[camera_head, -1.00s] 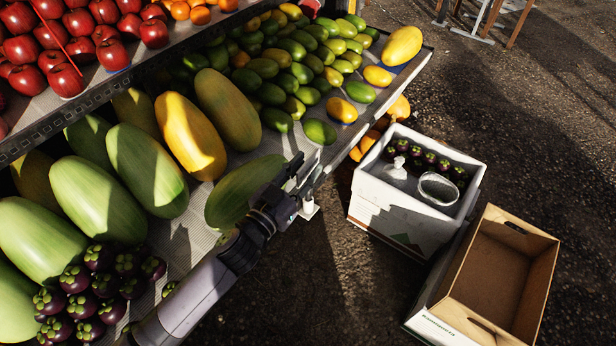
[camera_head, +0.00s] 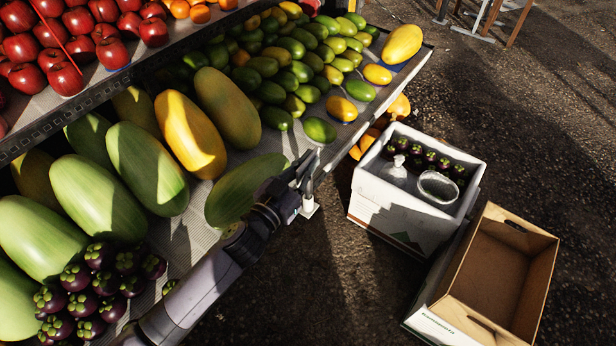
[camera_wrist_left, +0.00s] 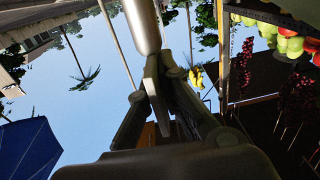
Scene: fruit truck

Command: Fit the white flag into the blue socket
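My left gripper (camera_head: 304,172) is at the front edge of the fruit stall. In the left wrist view its dark fingers (camera_wrist_left: 157,98) slant in close on either side of a flat piece below a thick round grey post (camera_wrist_left: 143,25); I cannot tell whether they grip it. In the head view a small white block (camera_head: 308,208) shows just below the gripper; I cannot tell whether it belongs to the white flag or the stall. I cannot clearly make out the white flag or blue socket. My right gripper is not in view.
The stall board (camera_head: 190,240) holds papayas (camera_head: 90,200), mangosteens (camera_head: 100,285) and mangoes (camera_head: 275,92). A white crate (camera_head: 395,215) and a brown cardboard box (camera_head: 540,285) stand right of the gripper on dark ground. The wrist view shows a blue sheet (camera_wrist_left: 30,150) at left.

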